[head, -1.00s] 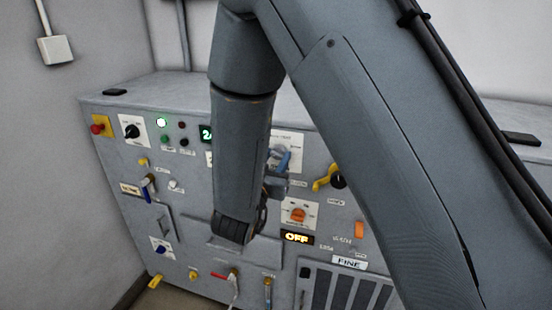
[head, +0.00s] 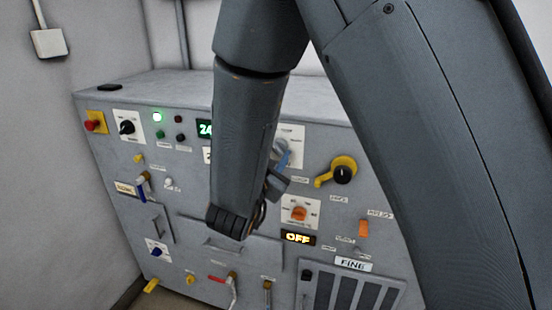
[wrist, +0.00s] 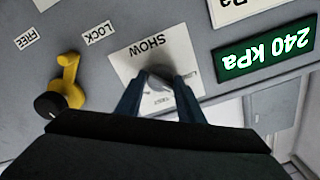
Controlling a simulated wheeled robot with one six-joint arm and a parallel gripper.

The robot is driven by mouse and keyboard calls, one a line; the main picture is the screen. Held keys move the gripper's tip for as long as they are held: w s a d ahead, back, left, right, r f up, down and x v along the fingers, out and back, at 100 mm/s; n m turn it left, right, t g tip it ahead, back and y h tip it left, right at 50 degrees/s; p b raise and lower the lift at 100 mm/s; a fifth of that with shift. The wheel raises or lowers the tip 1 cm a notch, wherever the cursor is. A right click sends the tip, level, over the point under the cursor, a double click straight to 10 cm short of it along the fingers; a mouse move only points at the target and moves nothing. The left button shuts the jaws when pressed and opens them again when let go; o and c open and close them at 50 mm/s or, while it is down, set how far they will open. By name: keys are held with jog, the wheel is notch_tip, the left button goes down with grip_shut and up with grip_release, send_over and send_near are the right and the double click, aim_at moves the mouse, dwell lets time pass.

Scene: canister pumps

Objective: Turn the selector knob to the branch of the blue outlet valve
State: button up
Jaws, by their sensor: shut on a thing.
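My gripper (wrist: 162,84) is shut on a grey knob (wrist: 158,71) in the wrist view, one blue-grey finger on each side. The knob sits on a white plate (wrist: 130,58) marked "SHOW", which appears upside down; smaller labels are partly hidden by the fingers. In the head view my gripper (head: 281,160) meets this knob behind my forearm. A valve with a blue handle (head: 142,192) is at the cabinet's left. A blue knob (head: 157,251) on a white plate is lower down. I cannot tell which fitting is the blue outlet valve.
A yellow lever with a black hub (head: 343,172) stands out right of my gripper. An orange knob (head: 299,214) is below, above an "OFF" display (head: 298,237). A green display (wrist: 264,52) reads 240 kPa. My forearm covers part of the cabinet front.

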jog(key=shift+m+b, duration=1)
jog(key=shift+m, duration=0.3)
jog(key=o, duration=1)
jog(key=shift+o, duration=0.2)
jog(key=b+v, duration=0.1)
jog(key=v, duration=0.6)
jog(key=shift+s+b, duration=0.4)
jog(key=shift+a, duration=0.1)
